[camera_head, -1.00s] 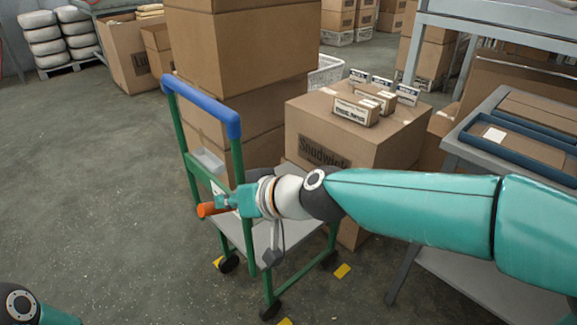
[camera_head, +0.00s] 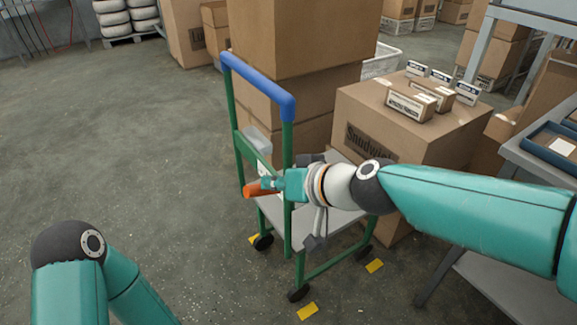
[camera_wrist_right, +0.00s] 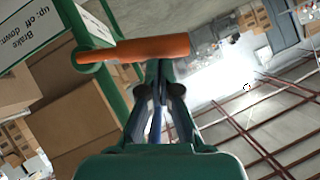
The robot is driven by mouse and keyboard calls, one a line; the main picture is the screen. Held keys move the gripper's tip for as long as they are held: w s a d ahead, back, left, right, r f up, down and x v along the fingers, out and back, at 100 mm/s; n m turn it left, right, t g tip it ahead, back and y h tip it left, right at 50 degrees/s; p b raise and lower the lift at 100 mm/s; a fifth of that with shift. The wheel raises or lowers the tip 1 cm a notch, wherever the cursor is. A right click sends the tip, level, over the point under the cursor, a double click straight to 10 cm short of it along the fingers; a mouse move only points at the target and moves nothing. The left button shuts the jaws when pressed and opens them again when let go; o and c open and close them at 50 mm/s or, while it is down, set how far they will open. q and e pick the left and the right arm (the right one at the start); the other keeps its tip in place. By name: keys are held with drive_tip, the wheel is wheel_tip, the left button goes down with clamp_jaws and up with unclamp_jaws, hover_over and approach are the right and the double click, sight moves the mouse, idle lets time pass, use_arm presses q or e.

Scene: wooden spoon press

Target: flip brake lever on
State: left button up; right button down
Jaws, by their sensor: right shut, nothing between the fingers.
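The brake lever is an orange rod on the green frame of the cart; it shows in the head view (camera_head: 259,189) and lies across the wrist view (camera_wrist_right: 135,50). It is roughly level, tilted slightly. My right gripper (camera_head: 273,184) is shut and empty, with its tips right at the lever; in the wrist view the gripper (camera_wrist_right: 160,72) is just below the rod. I cannot tell whether they touch. A sign (camera_wrist_right: 38,30) on the cart reads "Brake up: off down:", its end cut off. My left arm shows at the lower left, its gripper out of view.
The cart has a blue handle (camera_head: 262,88), a grey deck (camera_head: 330,228) and black wheels. A large cardboard box (camera_head: 400,135) with small boxes on top stands behind my right arm. Stacked boxes (camera_head: 297,45) rise behind the cart. The floor at left is clear.

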drive_tip(key=w+r+p+v, duration=0.1)
drive_tip(key=r+p+v, duration=0.1)
drive_tip(key=v, duration=1)
drive_tip(key=shift+a+p, duration=0.2)
drive_tip(key=shift+p, duration=0.5)
drive_tip(key=shift+w+r, duration=0.1)
